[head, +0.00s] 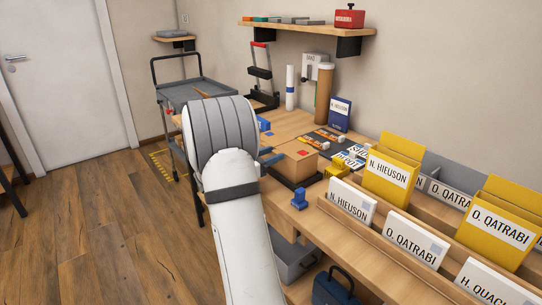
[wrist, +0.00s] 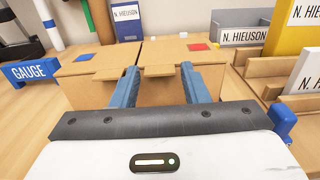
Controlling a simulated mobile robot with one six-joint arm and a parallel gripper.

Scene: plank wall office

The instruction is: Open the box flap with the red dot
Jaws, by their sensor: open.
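The cardboard box (head: 296,171) stands on the desk with its top flaps lying flat. Each flap has a tab jutting over the front edge. My gripper (wrist: 160,72) is open, its blue fingers at the box front. The right flap's tab (wrist: 165,71) shows between the fingertips, with nothing clamped. Contact cannot be told. In the head view my arm hides the box's left side.
File racks with yellow folders (head: 392,172) and white name cards (head: 348,204) stand right of the box. A blue GAUGE block (wrist: 32,73) lies left of it. A small blue object (head: 299,199) stands near the desk's front edge. A shelf (head: 300,29) hangs above.

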